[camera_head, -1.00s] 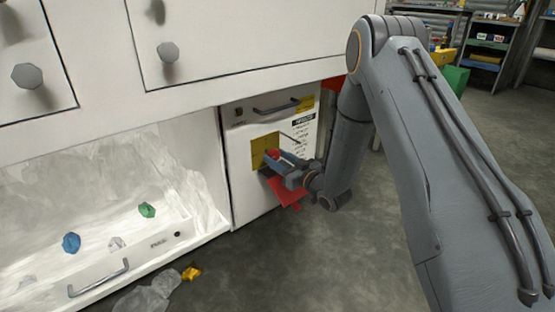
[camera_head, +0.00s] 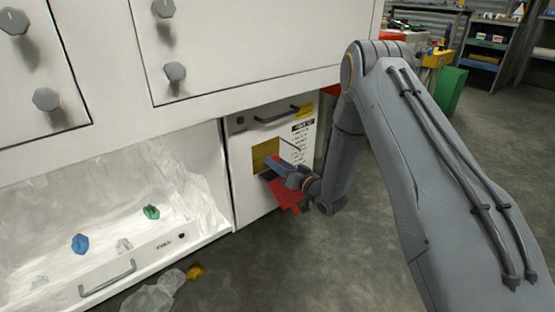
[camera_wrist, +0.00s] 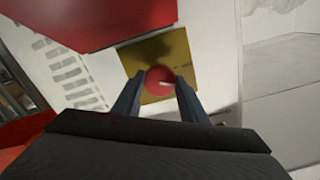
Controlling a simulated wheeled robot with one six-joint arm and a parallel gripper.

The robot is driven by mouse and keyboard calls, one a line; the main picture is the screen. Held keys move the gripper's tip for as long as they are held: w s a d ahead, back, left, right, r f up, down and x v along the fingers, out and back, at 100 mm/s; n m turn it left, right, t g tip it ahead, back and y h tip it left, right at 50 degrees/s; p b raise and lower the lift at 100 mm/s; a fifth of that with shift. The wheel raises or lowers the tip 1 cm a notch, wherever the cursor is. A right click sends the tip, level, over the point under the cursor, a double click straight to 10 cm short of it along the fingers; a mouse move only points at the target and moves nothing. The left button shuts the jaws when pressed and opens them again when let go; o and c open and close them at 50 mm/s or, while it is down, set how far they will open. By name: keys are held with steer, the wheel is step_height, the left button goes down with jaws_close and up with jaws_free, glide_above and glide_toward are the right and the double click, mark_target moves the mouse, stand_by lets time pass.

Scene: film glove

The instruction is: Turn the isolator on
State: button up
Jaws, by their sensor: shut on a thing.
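The isolator is a round red knob (camera_wrist: 160,79) on a square yellow plate (camera_head: 265,152). The plate is on the white front of a low cabinet unit and also shows in the wrist view (camera_wrist: 172,52). My gripper (camera_wrist: 160,90) has one finger on each side of the knob and is shut on it. A pale mark shows on the knob's face. In the head view, my gripper (camera_head: 276,168) is at the plate and mostly hides the knob.
A flat red piece (camera_head: 288,195) is beside and below my gripper. A handle (camera_head: 277,116) and printed label (camera_head: 302,135) are on the unit. An open white compartment at left holds crumpled blue (camera_head: 80,243) and green (camera_head: 151,212) pieces.

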steer(key=m+p, duration=0.4)
steer(key=m, duration=0.2)
steer(key=shift+m, duration=0.3)
steer(key=m+p, duration=0.2)
steer(key=m, duration=0.4)
steer(key=shift+m, duration=0.3)
steer(key=o, duration=1.1)
steer(key=shift+c, duration=0.2)
steer(key=shift+d, duration=0.15)
steer(key=p+v, duration=0.2)
steer(key=v, duration=0.5)
steer(key=shift+s+d, duration=0.2)
steer(key=shift+s, duration=0.1)
